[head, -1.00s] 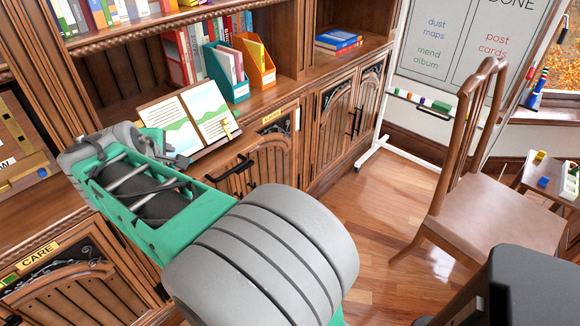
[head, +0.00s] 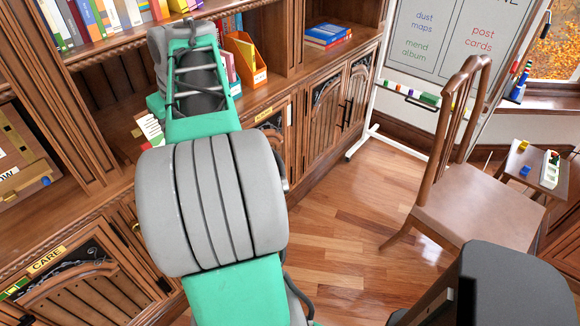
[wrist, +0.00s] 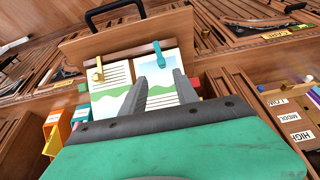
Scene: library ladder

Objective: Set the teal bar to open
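The teal bar (wrist: 158,56) is a small piece at the edge of an open picture book (wrist: 112,98) on a wooden stand (wrist: 90,48), in the wrist view. It lies over the edge of the right page, pointing roughly up and down in the picture. A brass piece (wrist: 98,74) sits in a similar place on the left page. My gripper (wrist: 160,80) is open and empty, its two grey fingers over the right page, with the bar just beyond the fingertips. I cannot tell if they touch. In the head view my arm hides the bar and most of the book (head: 150,128).
An orange file box (head: 245,58) stands on the shelf right of my arm. Cabinet doors (head: 328,112) with handles run below. A wooden chair (head: 478,212) and a whiteboard (head: 452,45) are at the right. Open floor (head: 345,215) lies between cabinets and chair.

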